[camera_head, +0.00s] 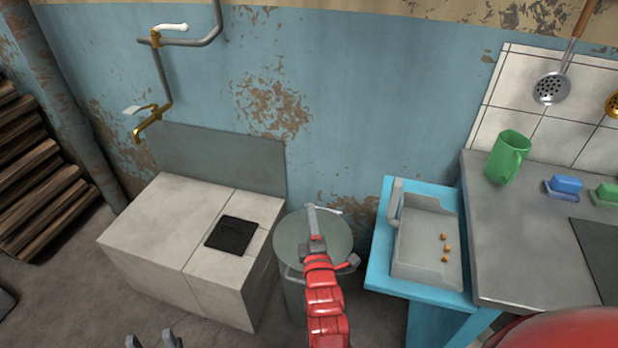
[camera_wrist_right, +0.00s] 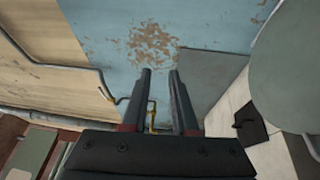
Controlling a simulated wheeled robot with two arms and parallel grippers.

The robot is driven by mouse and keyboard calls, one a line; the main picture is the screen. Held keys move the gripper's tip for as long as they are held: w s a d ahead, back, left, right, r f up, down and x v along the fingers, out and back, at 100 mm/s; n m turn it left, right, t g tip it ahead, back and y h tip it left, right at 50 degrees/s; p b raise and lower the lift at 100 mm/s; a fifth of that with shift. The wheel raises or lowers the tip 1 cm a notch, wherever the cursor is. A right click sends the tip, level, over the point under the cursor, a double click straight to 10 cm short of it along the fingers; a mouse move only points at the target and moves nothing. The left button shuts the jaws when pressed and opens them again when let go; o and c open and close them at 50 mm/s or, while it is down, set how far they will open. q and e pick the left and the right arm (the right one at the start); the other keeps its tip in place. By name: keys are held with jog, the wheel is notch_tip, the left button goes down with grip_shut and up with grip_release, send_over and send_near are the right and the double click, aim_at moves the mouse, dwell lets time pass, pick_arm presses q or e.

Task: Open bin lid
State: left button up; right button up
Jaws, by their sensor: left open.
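The bin (camera_head: 293,290) is a grey cylinder between the white counter and the blue table. Its round grey-green lid (camera_head: 335,232) lies over the top and looks closed; it also shows at the right edge of the right wrist view (camera_wrist_right: 292,65). My right gripper (camera_head: 311,212), on the red arm, is in front of the lid and covers its middle; I cannot tell whether it touches. In the right wrist view its fingers (camera_wrist_right: 160,72) are apart with nothing between them. My left gripper (camera_head: 153,341) is open at the bottom edge, only its fingertips showing.
The white counter (camera_head: 150,225) with a black square plate (camera_head: 233,235) stands left of the bin. The blue table (camera_head: 378,262) with a grey tray (camera_head: 402,232) holding several small orange-brown bits is close on the right. A green mug (camera_head: 503,160) stands on the grey worktop.

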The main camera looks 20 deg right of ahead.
jog(key=f+x, duration=0.1)
jog(key=x, duration=0.6)
jog(key=shift+w+d+g, duration=0.2)
jog(key=shift+w+g, duration=0.15)
jog(key=shift+g, duration=0.05)
jog(key=shift+r, duration=0.1)
grip_shut()
dwell(1.0)
